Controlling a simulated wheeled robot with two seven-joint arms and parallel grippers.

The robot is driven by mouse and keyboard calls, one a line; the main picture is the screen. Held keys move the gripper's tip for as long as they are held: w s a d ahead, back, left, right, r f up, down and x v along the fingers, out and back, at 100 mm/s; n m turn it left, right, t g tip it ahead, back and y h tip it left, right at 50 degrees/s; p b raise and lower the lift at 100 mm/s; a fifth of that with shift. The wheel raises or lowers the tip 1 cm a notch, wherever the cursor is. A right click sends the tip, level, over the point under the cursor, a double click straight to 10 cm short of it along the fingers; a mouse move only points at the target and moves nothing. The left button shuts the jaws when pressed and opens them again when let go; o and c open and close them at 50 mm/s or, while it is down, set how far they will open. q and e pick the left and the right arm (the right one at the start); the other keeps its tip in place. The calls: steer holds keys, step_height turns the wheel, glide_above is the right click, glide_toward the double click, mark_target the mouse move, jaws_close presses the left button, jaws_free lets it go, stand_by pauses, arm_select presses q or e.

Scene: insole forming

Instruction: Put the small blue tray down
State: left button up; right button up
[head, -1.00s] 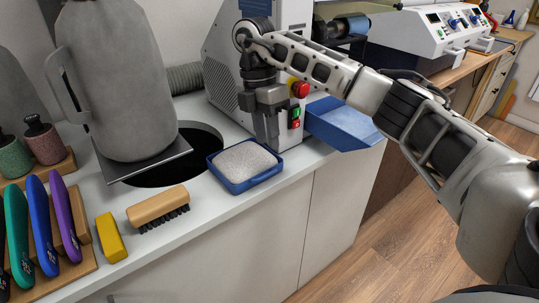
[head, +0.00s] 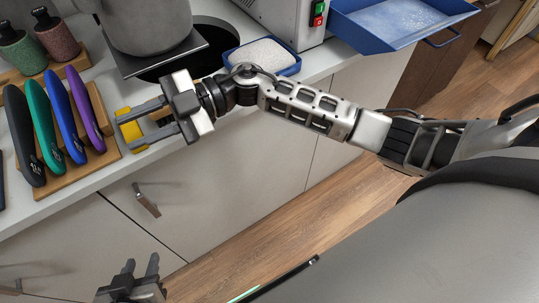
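The small blue tray (head: 286,68), filled with pale grey granular material, rests on the white counter beside the machine. My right wrist overlaps its lower left edge in the head view.
A grey vessel (head: 150,25) stands on a dark plate beside a round hole. A larger blue tray (head: 395,20) juts out from the machine at top right. The counter's front edge runs diagonally.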

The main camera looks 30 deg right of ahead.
steer(key=d+f+m+t+h, duration=0.8)
steer(key=d+m+t+h, duration=0.1)
steer(key=m+t, duration=0.9)
steer(key=s+d+f+m+g+h, duration=0.2)
steer(key=s+d+f+g+h, duration=0.1)
steer(key=s+f, duration=0.3)
steer(key=s+d+f+m+g+h, duration=0.2)
steer(key=s+d+f+g+h, duration=0.1)
steer(key=s+f, duration=0.3)
step_height(320, 180, down, 2)
steer(key=shift+s+d+f+m+g, duration=0.2)
steer(key=shift+s+d+m+g, duration=0.1)
steer(key=shift+d+g, duration=0.25)
